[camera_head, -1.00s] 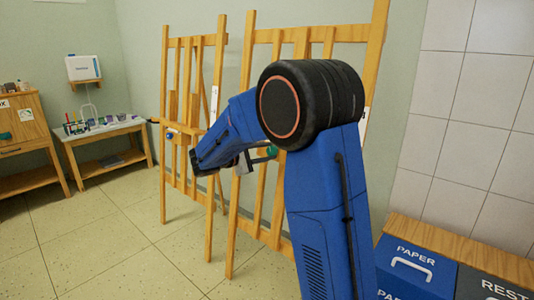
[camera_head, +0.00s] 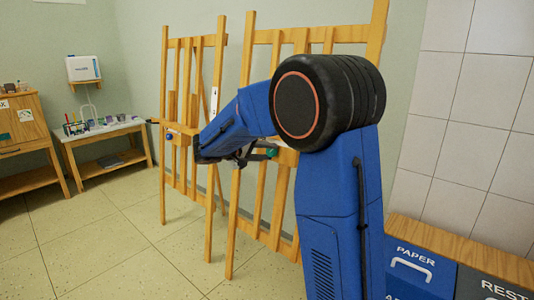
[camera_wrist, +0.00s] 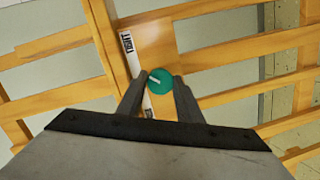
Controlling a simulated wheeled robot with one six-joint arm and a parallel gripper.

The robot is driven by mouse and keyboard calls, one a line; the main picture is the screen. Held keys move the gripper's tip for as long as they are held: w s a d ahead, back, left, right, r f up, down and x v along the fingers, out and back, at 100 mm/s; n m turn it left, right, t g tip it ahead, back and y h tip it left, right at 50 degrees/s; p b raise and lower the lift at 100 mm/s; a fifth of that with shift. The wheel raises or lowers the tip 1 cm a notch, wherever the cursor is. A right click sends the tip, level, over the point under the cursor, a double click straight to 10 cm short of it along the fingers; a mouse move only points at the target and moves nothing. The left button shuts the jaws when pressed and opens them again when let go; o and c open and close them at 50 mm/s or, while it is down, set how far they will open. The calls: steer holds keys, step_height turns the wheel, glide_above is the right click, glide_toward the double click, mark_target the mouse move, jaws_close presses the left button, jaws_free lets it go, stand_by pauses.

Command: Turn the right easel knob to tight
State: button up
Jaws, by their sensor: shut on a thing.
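The right easel (camera_head: 262,95) is a wooden frame with a green knob (camera_head: 271,152). The wrist view shows the round green knob (camera_wrist: 163,87) with a short white mark slanting toward the upper left. A white label strip (camera_wrist: 133,62) beside it reads "TIGHT" at its upper end; the lower lettering is partly hidden by a finger. My gripper (camera_wrist: 160,78) is shut on the green knob, one finger on each side. In the head view my gripper (camera_head: 262,154) is small and partly hidden among the arm and easel parts.
A left easel (camera_head: 185,75) with a blue knob (camera_head: 169,137) stands close by. A table with art supplies (camera_head: 105,129) and a wooden cabinet (camera_head: 22,140) are at the left. Blue paper bin (camera_head: 405,285) stands at lower right. The floor at left is clear.

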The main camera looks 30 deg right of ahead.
steer(key=shift+m+y, duration=0.3)
steer(key=shift+m, duration=1)
steer(key=shift+t, duration=0.3)
steer(key=o, duration=1)
steer(key=shift+r, duration=0.1)
steer(key=shift+o, duration=0.2)
steer(key=shift+a, duration=0.1)
steer(key=v, duration=1.7)
steer(key=shift+s, duration=0.1)
